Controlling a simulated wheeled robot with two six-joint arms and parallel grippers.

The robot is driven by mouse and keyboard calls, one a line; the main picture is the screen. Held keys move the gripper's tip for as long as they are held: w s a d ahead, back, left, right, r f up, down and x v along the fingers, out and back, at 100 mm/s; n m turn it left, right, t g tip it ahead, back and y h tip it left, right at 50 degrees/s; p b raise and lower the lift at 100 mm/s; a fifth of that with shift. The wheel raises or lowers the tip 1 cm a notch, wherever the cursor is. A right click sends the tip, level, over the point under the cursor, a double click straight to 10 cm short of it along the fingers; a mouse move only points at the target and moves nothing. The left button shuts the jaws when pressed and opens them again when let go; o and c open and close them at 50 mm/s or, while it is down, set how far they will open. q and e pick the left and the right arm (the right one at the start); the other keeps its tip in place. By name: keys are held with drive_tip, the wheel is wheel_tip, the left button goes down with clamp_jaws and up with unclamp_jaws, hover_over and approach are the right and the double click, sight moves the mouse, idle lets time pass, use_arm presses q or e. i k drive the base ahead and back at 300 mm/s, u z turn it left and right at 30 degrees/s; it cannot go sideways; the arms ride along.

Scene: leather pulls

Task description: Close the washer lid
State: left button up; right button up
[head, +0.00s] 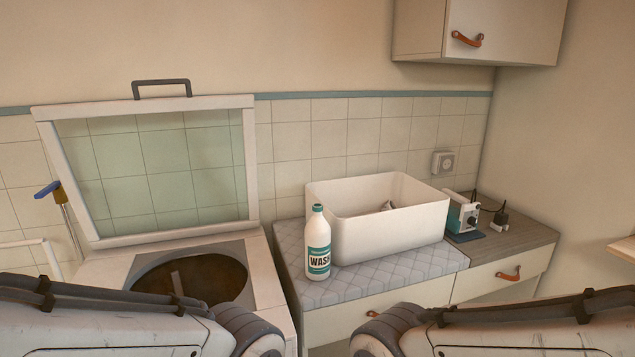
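The washer (261,272) is a white top-loader at the left in the head view. Its lid (247,165), a white frame with a see-through pane, stands raised and tilted slightly back against the tiled wall. A dark grey handle (161,82) sits on the lid's top edge. The round dark drum opening (215,283) is uncovered. My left arm crosses in front of the washer's lower part, and my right arm is at the lower right. Neither gripper shows in the head view.
Right of the washer, a counter with a quilted mat (395,273) holds a WASH bottle (318,245) and a white bin (390,240). A small device (462,215) stands farther right. A wall cabinet (500,25) hangs above. A blue-handled tap (48,189) is left of the lid.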

sight(45, 116)
drive_tip(key=z, duration=0.25)
drive_tip(key=i, duration=1.1)
drive_tip(key=u, duration=0.4)
